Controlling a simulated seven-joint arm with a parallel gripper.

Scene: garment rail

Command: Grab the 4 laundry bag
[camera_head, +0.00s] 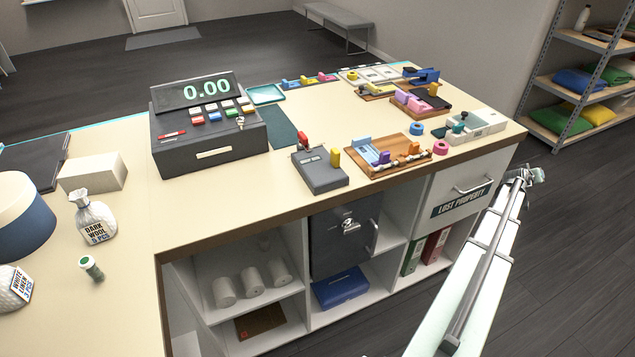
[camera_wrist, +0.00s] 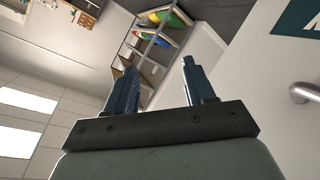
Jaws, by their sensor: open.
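Two white tied laundry bags stand on the counter at the left in the head view. One bag (camera_head: 97,221) has a label reading "DARK WOOL"; its piece number is too small to read surely. The other bag (camera_head: 12,290), labelled "WHITE LINEN" with what looks like 3 PCS, is cut off by the left edge. My gripper (camera_head: 537,175) is at the far right, beyond the counter's right end and far from both bags. In the wrist view my gripper (camera_wrist: 160,66) has its two dark fingers apart with nothing between them. No bag shows there.
A cash register (camera_head: 208,130), white box (camera_head: 93,174), green-capped cylinder (camera_head: 91,268) and blue-white round object (camera_head: 25,215) stand on the counter (camera_head: 215,215). Trays of small items fill its right part. The drawer handle (camera_wrist: 305,92) is near my gripper.

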